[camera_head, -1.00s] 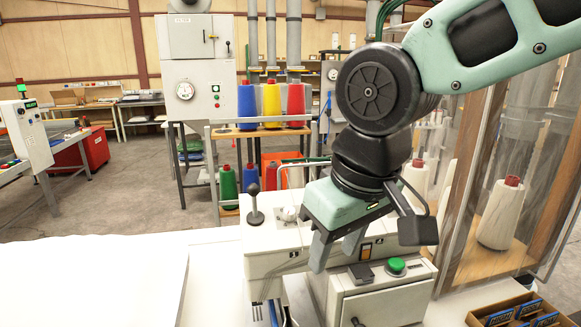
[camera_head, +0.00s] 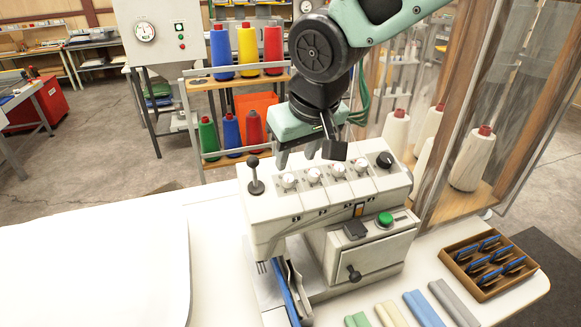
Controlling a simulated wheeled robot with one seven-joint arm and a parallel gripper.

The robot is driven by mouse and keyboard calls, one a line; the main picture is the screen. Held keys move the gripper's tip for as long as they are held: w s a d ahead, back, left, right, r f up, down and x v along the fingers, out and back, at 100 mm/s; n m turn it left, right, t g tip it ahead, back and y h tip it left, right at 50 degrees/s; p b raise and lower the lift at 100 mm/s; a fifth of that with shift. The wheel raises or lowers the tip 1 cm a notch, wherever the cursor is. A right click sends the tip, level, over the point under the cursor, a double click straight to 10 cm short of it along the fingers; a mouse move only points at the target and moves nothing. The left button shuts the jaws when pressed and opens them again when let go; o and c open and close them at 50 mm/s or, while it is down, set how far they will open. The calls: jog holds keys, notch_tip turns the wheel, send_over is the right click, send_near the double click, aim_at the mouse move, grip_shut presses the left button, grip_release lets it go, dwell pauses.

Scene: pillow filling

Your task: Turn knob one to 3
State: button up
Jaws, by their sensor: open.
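The white machine head (camera_head: 325,205) stands on the white table. A row of several small white dial knobs runs along its sloped top. The leftmost white knob (camera_head: 289,181) is beside a black ball lever (camera_head: 254,172); the second (camera_head: 314,175) and third (camera_head: 338,170) follow to the right. A larger black knob (camera_head: 385,160) is at the right end. Number marks are too small to read. My gripper (camera_head: 297,157) is open and empty, pointing down above and behind the leftmost white knobs, apparently not touching them. The fingertips partly merge with the machine's back edge.
A green button (camera_head: 385,219) and a black-handled drawer (camera_head: 353,274) are on the machine's front. A clear-walled cabinet with thread cones (camera_head: 472,158) stands close at right. A wooden tray (camera_head: 459,258) lies front right. The white cloth (camera_head: 90,265) at left is flat.

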aim_at(289, 178)
jog(key=p+x, duration=0.1)
jog(key=x, duration=0.6)
grip_shut()
